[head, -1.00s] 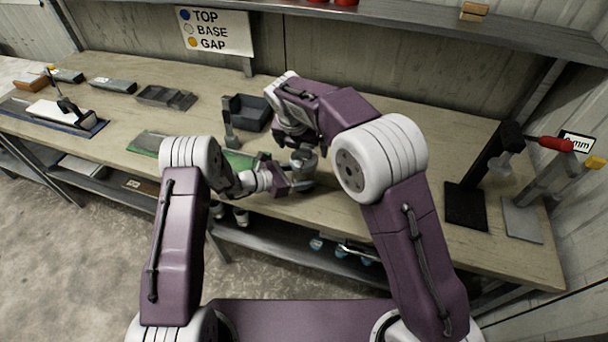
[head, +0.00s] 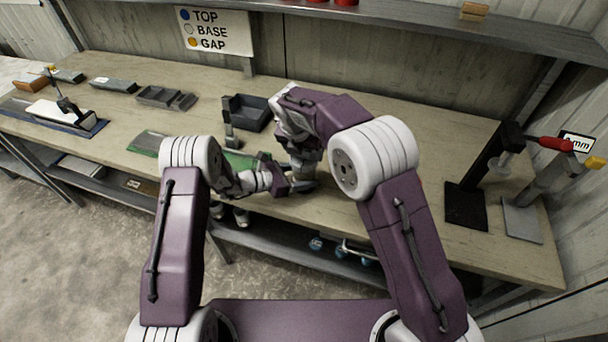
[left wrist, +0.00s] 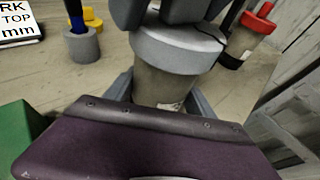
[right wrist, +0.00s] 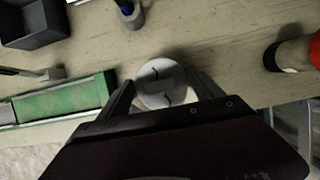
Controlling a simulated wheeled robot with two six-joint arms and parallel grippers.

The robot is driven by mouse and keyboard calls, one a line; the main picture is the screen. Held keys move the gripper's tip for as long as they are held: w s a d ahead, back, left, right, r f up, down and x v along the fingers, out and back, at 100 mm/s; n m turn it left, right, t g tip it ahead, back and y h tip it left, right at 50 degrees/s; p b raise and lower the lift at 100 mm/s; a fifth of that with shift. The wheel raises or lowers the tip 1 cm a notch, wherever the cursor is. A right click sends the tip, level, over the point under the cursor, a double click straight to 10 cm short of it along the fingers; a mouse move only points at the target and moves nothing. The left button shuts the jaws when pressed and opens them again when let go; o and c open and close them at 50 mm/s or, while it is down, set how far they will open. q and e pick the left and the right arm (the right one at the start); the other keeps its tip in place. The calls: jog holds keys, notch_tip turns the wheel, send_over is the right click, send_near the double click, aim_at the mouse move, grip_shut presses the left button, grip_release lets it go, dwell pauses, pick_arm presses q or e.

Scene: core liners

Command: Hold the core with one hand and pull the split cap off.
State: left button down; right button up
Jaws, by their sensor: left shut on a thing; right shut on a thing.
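The core (left wrist: 165,82) is an upright tan-grey cylinder in the left wrist view, with a small pale label low on its side. The split cap (left wrist: 175,48) is a wider, lighter grey ring on its top, with a dark crack. My left gripper (head: 292,184) is shut on the core below the cap. My right gripper (head: 303,167) comes from above and is shut on the cap. In the right wrist view the cap's round, cracked top (right wrist: 160,84) lies between the fingers. In the head view the grippers hide most of both.
The workbench (head: 400,175) carries a green tray (right wrist: 65,98) and a dark open box (head: 250,112) to the left. A red-topped cylinder (left wrist: 255,25) stands close by. Stands (head: 466,200) are at the right end. A shelf (head: 420,28) runs along the back wall.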

jog(key=c, duration=0.6)
jog(key=shift+r, duration=3.8)
pick_arm(q)
jog(key=shift+c, duration=1.2)
grip_release()
jog(key=v, duration=1.2)
jog(key=shift+a, duration=0.1)
